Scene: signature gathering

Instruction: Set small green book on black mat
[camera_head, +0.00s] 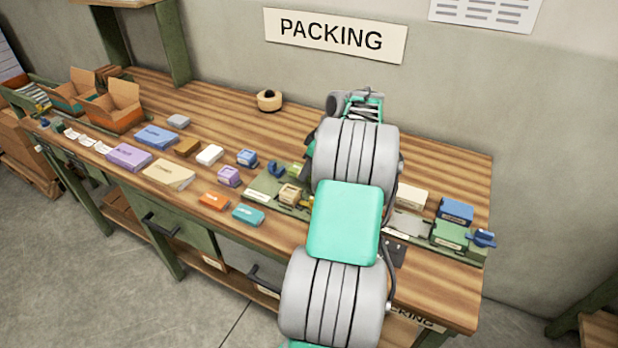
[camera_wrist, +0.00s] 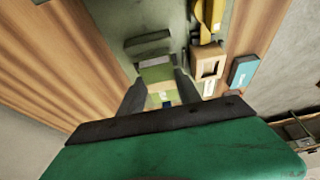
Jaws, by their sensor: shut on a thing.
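My gripper (camera_wrist: 158,88) shows in the wrist view, with its two dark fingers on either side of a small green book (camera_wrist: 157,73). It is shut on this book, which has a paler green face towards the camera.
The wooden table (camera_head: 215,92) holds a purple book (camera_head: 129,156), a tan envelope (camera_head: 168,174), a teal box (camera_head: 248,216) and an orange box (camera_head: 214,201). A green block (camera_head: 449,235) and blue box (camera_head: 455,211) stand at right. Open cartons (camera_head: 118,108) stand at far left. The back strip is mostly clear.

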